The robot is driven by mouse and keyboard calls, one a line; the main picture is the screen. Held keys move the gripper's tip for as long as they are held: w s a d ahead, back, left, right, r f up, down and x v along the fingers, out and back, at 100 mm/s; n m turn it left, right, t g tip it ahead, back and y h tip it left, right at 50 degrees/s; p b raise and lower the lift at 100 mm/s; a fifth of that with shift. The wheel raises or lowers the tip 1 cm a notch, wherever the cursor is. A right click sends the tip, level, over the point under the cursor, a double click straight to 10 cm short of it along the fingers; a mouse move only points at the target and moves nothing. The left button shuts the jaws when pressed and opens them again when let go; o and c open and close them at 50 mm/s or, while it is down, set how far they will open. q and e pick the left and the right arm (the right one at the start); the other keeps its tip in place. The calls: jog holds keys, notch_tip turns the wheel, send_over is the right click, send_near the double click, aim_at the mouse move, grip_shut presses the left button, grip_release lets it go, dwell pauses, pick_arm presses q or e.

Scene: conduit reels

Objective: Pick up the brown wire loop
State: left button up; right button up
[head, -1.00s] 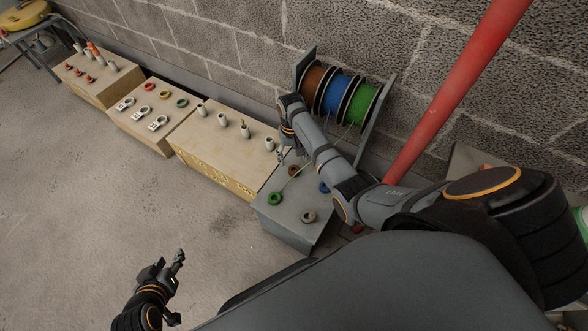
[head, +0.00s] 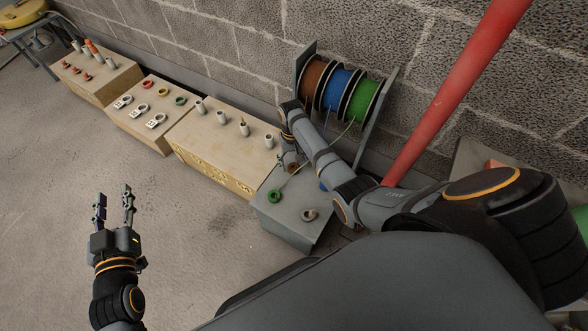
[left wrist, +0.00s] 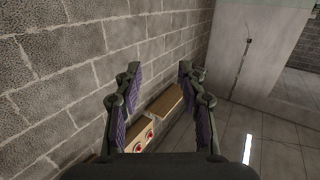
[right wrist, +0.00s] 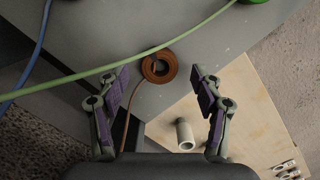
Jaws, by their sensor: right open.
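The brown wire loop (right wrist: 149,70) is a flat coil lying on the grey bench (head: 290,228). It shows partly in the head view (head: 292,167), beside my right gripper (head: 285,158). In the right wrist view my right gripper (right wrist: 158,76) is open, and the loop lies ahead, between the fingertips in the picture. I cannot tell the height gap. A brown wire runs down from the loop, and a green wire crosses near it. My left gripper (head: 113,197) is open and empty over the floor; it also shows in the left wrist view (left wrist: 158,72).
Brown (head: 314,80), blue (head: 336,92) and green (head: 361,101) reels stand behind the bench. A green loop (head: 274,196) and a grey-brown loop (head: 309,215) lie on it. Wooden boxes (head: 215,150) with small fittings stand left. A red pole (head: 455,95) rises at right.

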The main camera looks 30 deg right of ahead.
jog(key=shift+f, duration=0.65)
jog(key=c, duration=1.1)
pick_arm(q)
notch_tip(320, 180, up, 6)
jog(key=t, duration=0.2)
jog(key=shift+w+r+t, duration=0.15)
jog(key=shift+w+t, duration=0.1)
jog(key=shift+t, duration=0.15)
pick_arm(e)
jog(key=shift+r, duration=0.1)
